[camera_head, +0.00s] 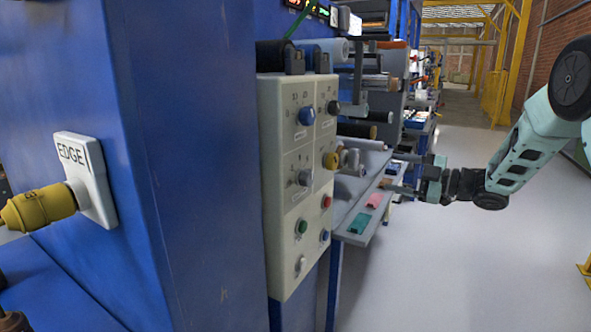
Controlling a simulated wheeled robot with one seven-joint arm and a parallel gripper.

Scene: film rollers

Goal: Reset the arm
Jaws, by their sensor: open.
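My gripper (400,173) is at the right of the centre in the head view, at the end of my teal and black arm (530,147), which reaches in from the right edge. Its fingers point left toward the blue machine and stand apart, open, with nothing seen between them. They appear in front of a grey shelf (356,222); I cannot tell how far they are from it. The control panel (285,215), a pale box with knobs and coloured buttons, is left of my gripper.
The blue machine cabinet (200,190) fills the left, with a yellow plug (38,208) sticking out. Several rollers (352,130) project beside the panel. Coloured items, including a green one (360,223), lie on the shelf. Yellow frames (500,70) stand behind.

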